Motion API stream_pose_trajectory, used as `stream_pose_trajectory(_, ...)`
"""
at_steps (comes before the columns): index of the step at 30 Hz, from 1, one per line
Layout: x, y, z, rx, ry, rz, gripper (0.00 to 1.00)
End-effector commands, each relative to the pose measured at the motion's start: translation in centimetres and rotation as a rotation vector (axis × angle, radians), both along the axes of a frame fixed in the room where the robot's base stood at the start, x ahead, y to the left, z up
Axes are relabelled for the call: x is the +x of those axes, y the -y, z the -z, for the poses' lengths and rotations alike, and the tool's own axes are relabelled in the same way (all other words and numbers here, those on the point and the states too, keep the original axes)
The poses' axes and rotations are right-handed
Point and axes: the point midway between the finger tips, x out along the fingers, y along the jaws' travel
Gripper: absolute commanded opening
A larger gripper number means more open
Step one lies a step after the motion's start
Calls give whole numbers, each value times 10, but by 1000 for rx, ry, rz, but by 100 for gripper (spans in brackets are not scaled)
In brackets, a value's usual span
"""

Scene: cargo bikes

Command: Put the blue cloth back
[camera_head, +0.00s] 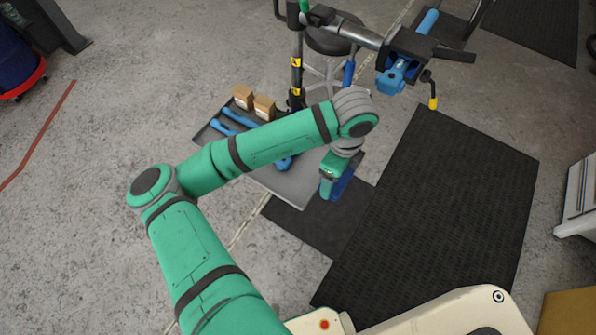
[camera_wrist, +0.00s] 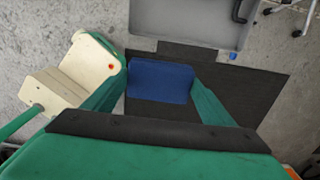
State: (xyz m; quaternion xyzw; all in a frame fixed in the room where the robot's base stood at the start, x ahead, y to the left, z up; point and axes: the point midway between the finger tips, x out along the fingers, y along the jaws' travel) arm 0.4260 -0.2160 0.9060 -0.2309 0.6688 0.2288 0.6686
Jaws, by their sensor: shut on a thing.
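My gripper (camera_head: 332,184) hangs at the end of the green arm, in front of the grey tray. It is shut on the blue cloth (camera_head: 343,184), a flat dark-blue piece just right of the fingers in the head view. In the wrist view the blue cloth (camera_wrist: 160,82) spans the space between the two green fingers, apart from the tray and above the black mat. The grey tray (camera_head: 303,188) is partly covered by my arm in the head view. Its near right part is bare in both views; in the wrist view the tray (camera_wrist: 190,22) lies beyond the cloth.
Blue-handled tools (camera_head: 236,119) and small cardboard boxes (camera_head: 264,107) are on the tray's far side. The repair stand (camera_head: 296,75) rises behind it, with a clamp (camera_head: 402,60) reaching right. A stool (camera_head: 334,37) stands behind. Black mats (camera_head: 440,190) cover clear floor at right.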

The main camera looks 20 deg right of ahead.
Motion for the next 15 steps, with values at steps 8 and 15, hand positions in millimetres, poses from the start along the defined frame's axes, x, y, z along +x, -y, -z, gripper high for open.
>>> stream_pose_trajectory(8,47,-37,26,2,1,-6,60)
stream_pose_trajectory(15,71,-55,64,1,-1,0,60)
